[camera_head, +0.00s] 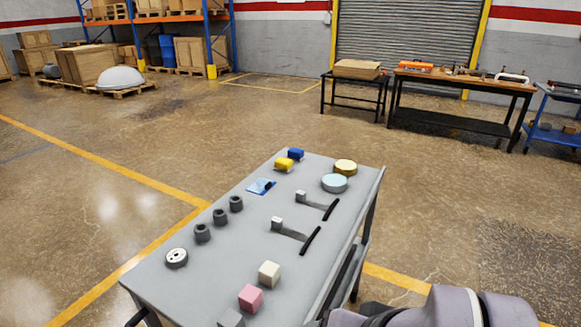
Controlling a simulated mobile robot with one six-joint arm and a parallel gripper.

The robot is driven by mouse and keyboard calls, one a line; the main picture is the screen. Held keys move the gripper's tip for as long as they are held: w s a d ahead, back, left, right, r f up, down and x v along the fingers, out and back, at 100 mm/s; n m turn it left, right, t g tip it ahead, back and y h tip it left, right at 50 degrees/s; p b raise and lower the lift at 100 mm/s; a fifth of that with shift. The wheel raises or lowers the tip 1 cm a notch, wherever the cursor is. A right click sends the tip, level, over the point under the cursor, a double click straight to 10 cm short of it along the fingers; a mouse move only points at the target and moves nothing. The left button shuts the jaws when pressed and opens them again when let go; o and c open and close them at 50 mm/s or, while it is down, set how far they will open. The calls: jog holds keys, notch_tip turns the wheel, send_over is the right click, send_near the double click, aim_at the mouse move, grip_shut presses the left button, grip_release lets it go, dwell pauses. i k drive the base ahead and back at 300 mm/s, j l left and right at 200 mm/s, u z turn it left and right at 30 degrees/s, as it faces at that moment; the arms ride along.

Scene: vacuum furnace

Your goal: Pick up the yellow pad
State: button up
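Two yellow things lie at the far end of the grey cart top (180,270). One is a small bright yellow block (283,164) near the left edge, just in front of a blue block (296,154). The other is a pale yellow round pad-like disc (345,167) near the far right corner, just behind a light blue disc (334,183). I cannot tell for sure which one the name yellow pad means. Part of my arm shows at the bottom right, beside the near right side of the cart. My gripper is not in view.
Several dark cylinders (220,216), a white-faced round part (176,258), a blue-and-white piece (261,186), two black-handled tools (311,240), and white (269,274) and pink (251,298) cubes stand on the cart. Workbenches (465,84) stand behind; open floor surrounds the cart.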

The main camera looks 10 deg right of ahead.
aim_at(281, 165)
jog(key=i+l+u, duration=0.15)
jog(key=l, duration=0.2)
jog(key=i+l+u, duration=0.1)
jog(key=i+l, duration=0.15)
jog(key=l, duration=0.15)
jog(key=i+l+u, duration=0.15)
jog(key=l, duration=0.25)
jog(key=i+l+u, duration=0.15)
jog(key=l, duration=0.25)
jog(key=i+l+u, duration=0.15)
jog(key=l, duration=0.3)
jog(key=l+u, duration=0.1)
jog(key=l, duration=0.35)
jog(key=i+l+u, duration=0.15)
jog(key=l, duration=0.3)
jog(key=i+l+u, duration=0.25)
jog(key=i, duration=0.2)
jog(key=i+l+u, duration=0.25)
jog(key=i+l, duration=0.1)
jog(key=i, duration=0.1)
